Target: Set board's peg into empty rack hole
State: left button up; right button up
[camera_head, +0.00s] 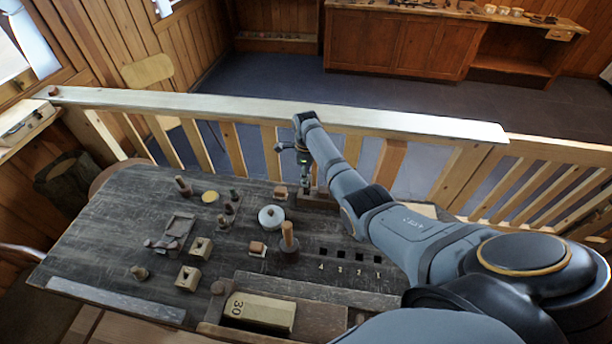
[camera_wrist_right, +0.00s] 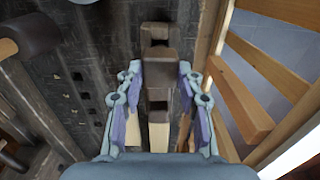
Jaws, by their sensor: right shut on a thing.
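My right gripper (camera_head: 305,184) is at the far edge of the table, over a low wooden rack (camera_head: 317,202). In the right wrist view its two fingers (camera_wrist_right: 158,80) are closed on a dark brown square-ended peg (camera_wrist_right: 158,68). Wooden parts, dark and pale, line up above and below the peg in that view; I cannot tell whether the peg is in a hole or over it. A row of numbered square holes (camera_head: 341,255) lies nearer on the table, to the right of an upright brown spool (camera_head: 288,240). My left gripper is not in view.
A round pale-topped item (camera_head: 271,216), wooden blocks (camera_head: 188,277) and small turned pieces (camera_head: 183,186) stand on the table (camera_head: 110,240). A block marked 30 (camera_head: 258,311) lies in front. A wooden railing (camera_head: 230,105) runs close behind the gripper.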

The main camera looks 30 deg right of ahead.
notch_tip(320, 180, down, 2)
jog(key=shift+f+b, duration=0.25)
jog(key=shift+b, duration=0.85)
jog(key=shift+f+b, duration=0.35)
jog(key=shift+f, duration=0.4)
jog(key=shift+f, duration=0.25)
jog(key=o, duration=1.6)
notch_tip(320, 180, up, 8)
jog(key=p, duration=0.8)
jog(key=shift+r+p, duration=0.1)
jog(key=shift+p, duration=0.3)
